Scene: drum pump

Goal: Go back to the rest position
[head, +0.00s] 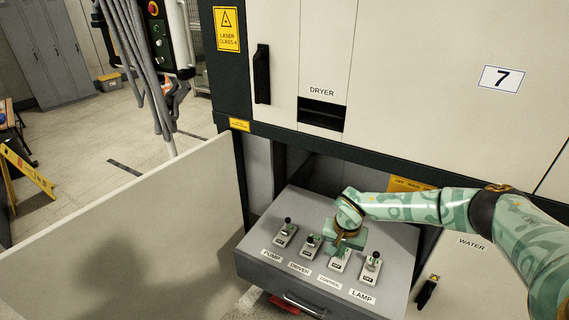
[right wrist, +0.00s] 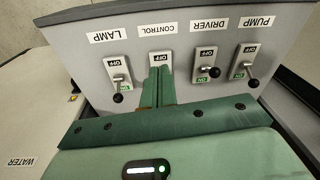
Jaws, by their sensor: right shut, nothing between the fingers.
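My right gripper (head: 343,250) is shut and empty, low over the CONTROL switch (head: 338,265) on the grey panel. In the right wrist view its closed fingers (right wrist: 159,85) cover most of that switch (right wrist: 160,60), hiding its lever. I cannot tell whether they touch it. The PUMP switch (head: 284,235), DRIVER switch (head: 308,246) and LAMP switch (head: 370,270) have black-knobbed levers. My left gripper is not in view.
The panel sits on a pulled-out grey drawer (head: 275,275) below the DRYER cabinet (head: 420,80). A pale partition (head: 150,225) stands at the left. Grey cables (head: 140,60) hang at upper left. A black handle (head: 427,292) is near the WATER label.

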